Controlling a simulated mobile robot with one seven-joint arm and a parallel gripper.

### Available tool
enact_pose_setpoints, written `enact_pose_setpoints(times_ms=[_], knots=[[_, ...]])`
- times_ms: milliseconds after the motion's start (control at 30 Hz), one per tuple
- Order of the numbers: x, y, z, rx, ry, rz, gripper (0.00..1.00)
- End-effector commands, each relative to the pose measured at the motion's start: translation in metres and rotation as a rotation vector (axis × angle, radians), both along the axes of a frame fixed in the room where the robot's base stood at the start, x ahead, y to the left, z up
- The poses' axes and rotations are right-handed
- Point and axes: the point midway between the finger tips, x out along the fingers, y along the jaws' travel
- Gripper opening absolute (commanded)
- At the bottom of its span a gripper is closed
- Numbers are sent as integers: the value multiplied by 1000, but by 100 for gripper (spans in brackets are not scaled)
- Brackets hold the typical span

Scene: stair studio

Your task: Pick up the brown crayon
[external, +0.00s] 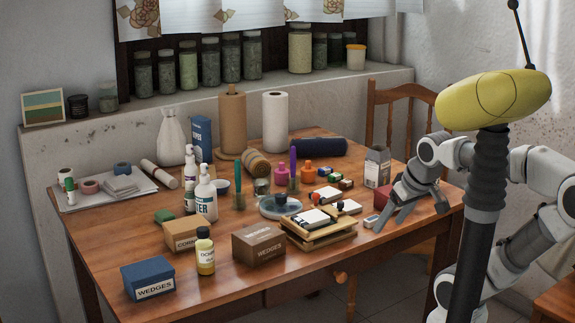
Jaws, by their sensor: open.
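I cannot make out a brown crayon in the external view; it may be too small to see or hidden among the crowded items or behind my gripper. My gripper (392,222) is open, pointing down over the right end of the wooden table (345,262). Its fingers are spread, and I see nothing between them. I cannot tell whether the fingertips touch the tabletop.
A stack of wooden trays (318,238), a brown box (259,244) and a grey carton (377,167) stand near my gripper. A red box (437,199) sits behind it. Bottles, jars and rolls crowd the left and back. The front right tabletop is fairly clear.

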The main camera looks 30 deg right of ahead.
Motion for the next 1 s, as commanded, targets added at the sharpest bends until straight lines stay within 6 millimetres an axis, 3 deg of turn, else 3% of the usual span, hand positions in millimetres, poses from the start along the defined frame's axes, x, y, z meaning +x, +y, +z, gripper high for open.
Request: enact_pose_setpoints(times_ms=[167, 500, 733, 1000], knots=[[21, -9, 18, -53, 45, 61, 72], [105, -48, 54, -283, 223, 300, 72], [167, -77, 61, -451, 365, 465, 72], [237, -109, 55, -657, 562, 666, 72]])
